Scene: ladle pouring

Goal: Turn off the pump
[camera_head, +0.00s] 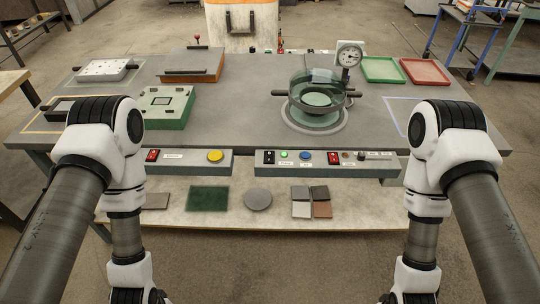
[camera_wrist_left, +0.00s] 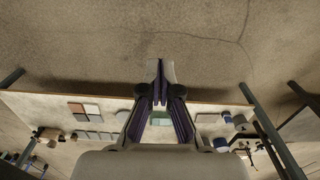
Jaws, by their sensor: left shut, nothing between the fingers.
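A control panel (camera_head: 325,172) runs along the table's front edge at centre right. It carries a black rocker switch (camera_head: 269,157), a green button (camera_head: 284,155), a blue button (camera_head: 304,155), a red switch (camera_head: 333,158) and a small knob (camera_head: 361,155). Their labels are too small to read, so I cannot tell which is the pump's. A glass chamber (camera_head: 317,92) with a dial gauge (camera_head: 349,56) stands behind the panel. My left gripper (camera_wrist_left: 157,68) is shut and empty in the left wrist view, apart from everything. My right gripper is outside the frames.
A left panel (camera_head: 188,163) has a red switch (camera_head: 153,155) and a yellow button (camera_head: 215,156). A green box (camera_head: 167,108), a green tray (camera_head: 382,69) and a red tray (camera_head: 421,71) sit on the table. A lower shelf (camera_head: 345,212) holds flat sample tiles.

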